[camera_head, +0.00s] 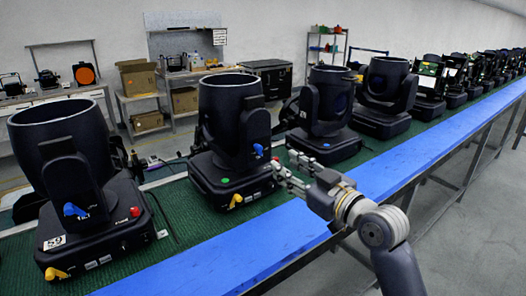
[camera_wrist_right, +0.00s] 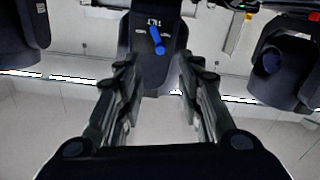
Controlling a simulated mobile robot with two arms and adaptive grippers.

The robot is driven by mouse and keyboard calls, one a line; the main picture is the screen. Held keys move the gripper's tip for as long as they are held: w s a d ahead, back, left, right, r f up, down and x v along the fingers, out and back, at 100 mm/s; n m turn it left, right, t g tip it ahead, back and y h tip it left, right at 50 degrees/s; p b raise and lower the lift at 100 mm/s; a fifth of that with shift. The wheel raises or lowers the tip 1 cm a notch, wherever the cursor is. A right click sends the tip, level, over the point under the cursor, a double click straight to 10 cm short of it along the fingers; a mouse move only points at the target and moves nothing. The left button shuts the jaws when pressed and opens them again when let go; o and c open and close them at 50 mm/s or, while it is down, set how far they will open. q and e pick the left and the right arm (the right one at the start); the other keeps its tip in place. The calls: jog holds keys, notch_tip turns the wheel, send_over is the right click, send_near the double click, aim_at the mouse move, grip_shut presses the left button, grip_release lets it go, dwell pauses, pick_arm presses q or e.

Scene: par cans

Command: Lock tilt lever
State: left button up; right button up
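The nearest black moving-head lights stand in a row on a long table. The front-left light (camera_head: 80,190) has a blue lever (camera_head: 74,210) on its arm and a yellow one at its base. The second light (camera_head: 232,130) has a blue tilt lever (camera_head: 258,150) on its arm; a yellow lever (camera_head: 236,200) is on its base. My right gripper (camera_head: 284,165) is open just right of the second light, apart from the lever. In the wrist view the right gripper's fingers (camera_wrist_right: 157,70) are spread, with a blue lever (camera_wrist_right: 157,40) beyond and between them, below a TILT label. My left gripper is not in view.
A third light (camera_head: 325,110) stands close behind my right gripper, and more lights continue to the far right. The table (camera_head: 225,265) has a green top with a blue front edge. Shelves with boxes (camera_head: 138,78) and a black case (camera_head: 268,75) stand behind. Floor in front is clear.

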aim_at(261, 149)
jog(key=p+x, duration=0.2)
jog(key=x, duration=0.6)
jog(key=shift+w+a, duration=0.25)
jog(key=shift+w, duration=0.05)
jog(key=shift+x, duration=0.95)
jog(key=shift+c, duration=0.3)
